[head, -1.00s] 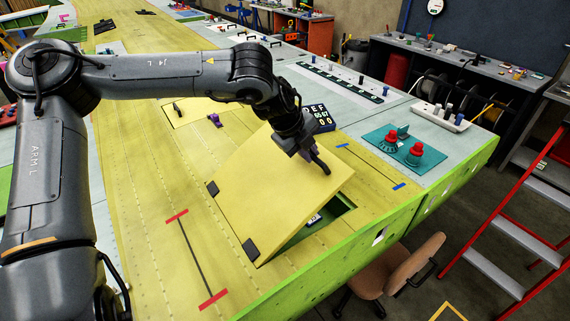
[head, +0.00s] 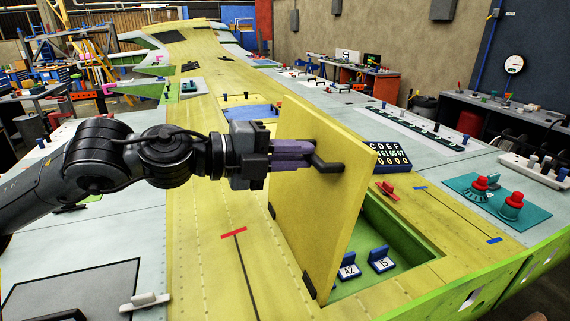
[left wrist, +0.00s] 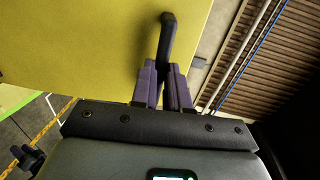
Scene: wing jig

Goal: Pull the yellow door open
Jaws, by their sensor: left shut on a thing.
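The yellow door (head: 315,215) stands nearly upright on its black hinges, beside the green-lined opening (head: 410,240) in the yellow wing skin. Its black handle (head: 325,163) is near the top edge. My left gripper (head: 305,153) reaches in from the left and its purple fingers are shut on the handle. In the left wrist view the fingers (left wrist: 165,88) close around the lower part of the handle (left wrist: 168,40), with the door (left wrist: 90,50) behind. Inside the opening are two blue tags, A2 (head: 348,269) and J5 (head: 381,262).
A teal plate with red knobs (head: 512,203) lies on the wing at right. A dark letter-and-number board (head: 388,156) and a small red part (head: 387,190) are just behind the opening. A grey-white handle (head: 145,301) is at lower left. Air left of the door is mostly clear.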

